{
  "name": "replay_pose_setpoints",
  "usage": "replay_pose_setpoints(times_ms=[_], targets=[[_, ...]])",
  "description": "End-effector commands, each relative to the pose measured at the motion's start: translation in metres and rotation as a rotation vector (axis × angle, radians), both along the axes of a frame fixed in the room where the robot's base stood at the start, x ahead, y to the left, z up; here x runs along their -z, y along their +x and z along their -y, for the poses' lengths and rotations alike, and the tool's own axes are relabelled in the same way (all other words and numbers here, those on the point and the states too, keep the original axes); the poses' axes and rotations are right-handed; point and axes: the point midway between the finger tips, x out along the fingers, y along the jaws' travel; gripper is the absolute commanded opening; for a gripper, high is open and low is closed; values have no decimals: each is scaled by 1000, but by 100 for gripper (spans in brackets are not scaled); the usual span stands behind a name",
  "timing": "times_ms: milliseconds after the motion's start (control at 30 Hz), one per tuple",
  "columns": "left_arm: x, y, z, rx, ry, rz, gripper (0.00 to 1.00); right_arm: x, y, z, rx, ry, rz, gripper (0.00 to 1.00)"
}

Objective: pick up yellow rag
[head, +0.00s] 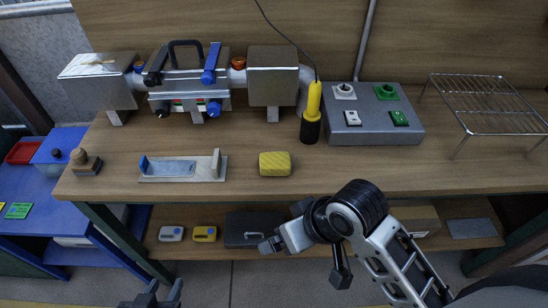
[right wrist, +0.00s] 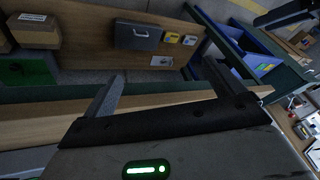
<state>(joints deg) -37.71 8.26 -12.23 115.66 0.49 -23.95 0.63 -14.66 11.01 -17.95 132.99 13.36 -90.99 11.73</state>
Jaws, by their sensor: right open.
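The yellow rag (head: 275,163) is a small folded block lying on the wooden workbench (head: 330,182), near its front edge, in the head view. I do not make it out in the right wrist view. My left gripper (head: 164,292) shows only at the bottom edge of the head view, its two fingers apart. It is empty and well in front of the bench, away from the rag. My right gripper (right wrist: 163,68) is open in the right wrist view, with nothing between its fingers. My right arm comes in from the lower right in the head view, in front of the bench.
A grey tray-like holder (head: 183,170) lies left of the rag. A yellow-black torch-shaped tool (head: 312,112) stands behind it to the right. A switch box (head: 375,124), wire rack (head: 485,100) and valve assembly (head: 190,85) stand farther back. The lower shelf holds a dark case (head: 250,230).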

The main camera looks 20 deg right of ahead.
Motion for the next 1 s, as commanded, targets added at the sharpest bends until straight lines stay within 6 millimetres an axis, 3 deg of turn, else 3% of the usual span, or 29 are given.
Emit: replay_pose_setpoints(times_ms=[200,367,467,700,900,1000], targets=[[1,2,-1,-2,3,0,36,-28,46,-57,-107,84,-63,94],[1,2,-1,-2,2,-1,36,-49,78,-75,-124,46,-162,94],[0,2,-1,-2,2,0,36,-64,100,-68,-71,-18,-230,94],[0,2,-1,-3,1,1,36,-120,154,-19,219,-163,-351,94],[1,0,-1,-3,0,-3,36,-159,176,14,422,-196,-392,94],[1,-2,-1,-3,0,-6,36,-164,180,20,464,-199,-402,94]])
